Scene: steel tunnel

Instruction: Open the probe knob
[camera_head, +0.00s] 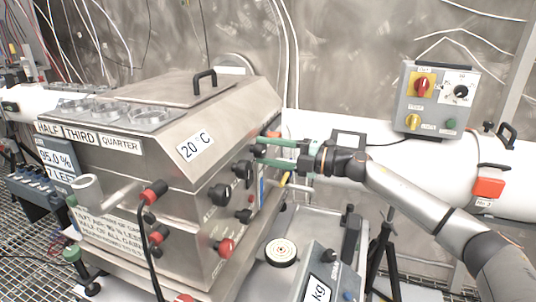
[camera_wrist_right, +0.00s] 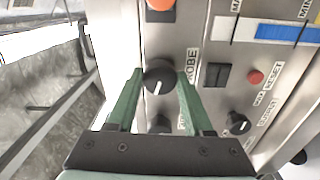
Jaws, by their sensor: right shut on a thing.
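The probe knob (camera_wrist_right: 157,80) is a round black knob with a white pointer line on a steel panel, beside a partly covered label ending in "OBE" in the right wrist view. My right gripper (camera_head: 260,151) has long green fingers reaching in from the right to the machine's side panel. In the right wrist view the fingers (camera_wrist_right: 160,90) stand on both sides of the knob and are shut on it. In the head view the knob is small and partly hidden by the fingertips. My left gripper is not in view.
Other black knobs (camera_wrist_right: 238,123), a red button (camera_wrist_right: 255,77), a black switch (camera_wrist_right: 217,75) and an orange part (camera_wrist_right: 160,4) are close by on the panel. A grey control box (camera_head: 436,100) is on the right. A kg scale (camera_head: 318,284) stands below.

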